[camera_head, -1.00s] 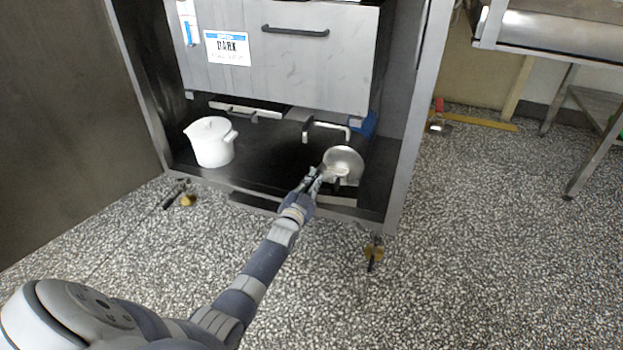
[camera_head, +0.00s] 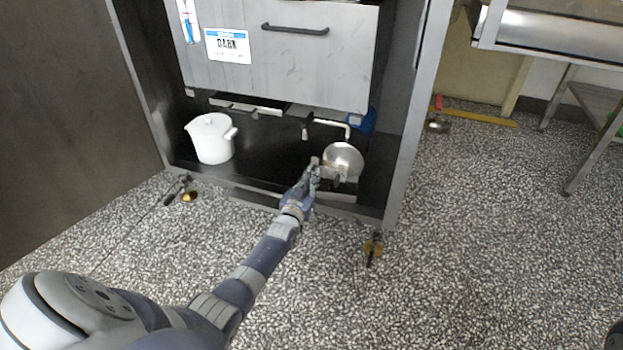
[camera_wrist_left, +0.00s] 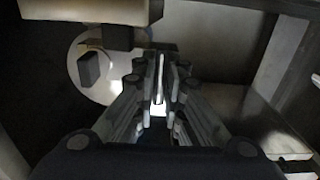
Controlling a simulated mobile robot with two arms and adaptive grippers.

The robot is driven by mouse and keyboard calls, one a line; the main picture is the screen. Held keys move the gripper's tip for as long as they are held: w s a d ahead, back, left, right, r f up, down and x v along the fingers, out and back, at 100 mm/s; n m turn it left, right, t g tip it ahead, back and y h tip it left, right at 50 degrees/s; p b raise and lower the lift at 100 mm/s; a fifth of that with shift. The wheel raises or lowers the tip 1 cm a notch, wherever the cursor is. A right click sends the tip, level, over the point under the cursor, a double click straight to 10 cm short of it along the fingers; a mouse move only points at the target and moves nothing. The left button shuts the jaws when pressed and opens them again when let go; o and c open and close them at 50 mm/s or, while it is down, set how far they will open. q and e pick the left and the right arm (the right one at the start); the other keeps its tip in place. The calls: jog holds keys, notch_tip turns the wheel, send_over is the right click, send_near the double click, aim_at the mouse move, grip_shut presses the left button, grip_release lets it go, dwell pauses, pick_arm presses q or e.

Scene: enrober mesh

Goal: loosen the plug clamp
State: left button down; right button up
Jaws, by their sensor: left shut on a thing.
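The plug (camera_head: 343,160) shows as a round metal disc low inside the machine's open base, with a small clamp part (camera_head: 328,172) at its lower left edge. My left gripper (camera_head: 315,170) reaches in from the front and is at that clamp part. In the left wrist view, the gripper (camera_wrist_left: 160,75) is shut on a thin upright piece, likely the clamp's handle, and the pale disc (camera_wrist_left: 95,65) is behind it to the left. The fingers hide most of the clamp.
A white lidded pot (camera_head: 211,140) stands on the dark base floor to the left. A bent pipe (camera_head: 328,124) is above the disc. A grey front panel (camera_head: 280,60) hangs overhead, and the frame post (camera_head: 408,130) stands close on the right.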

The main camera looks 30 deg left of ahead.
pick_arm(q)
jog(key=shift+w+r, duration=0.1)
jog(key=shift+r, duration=0.05)
jog(key=c, duration=1.7)
grip_release()
jog(key=v, duration=1.2)
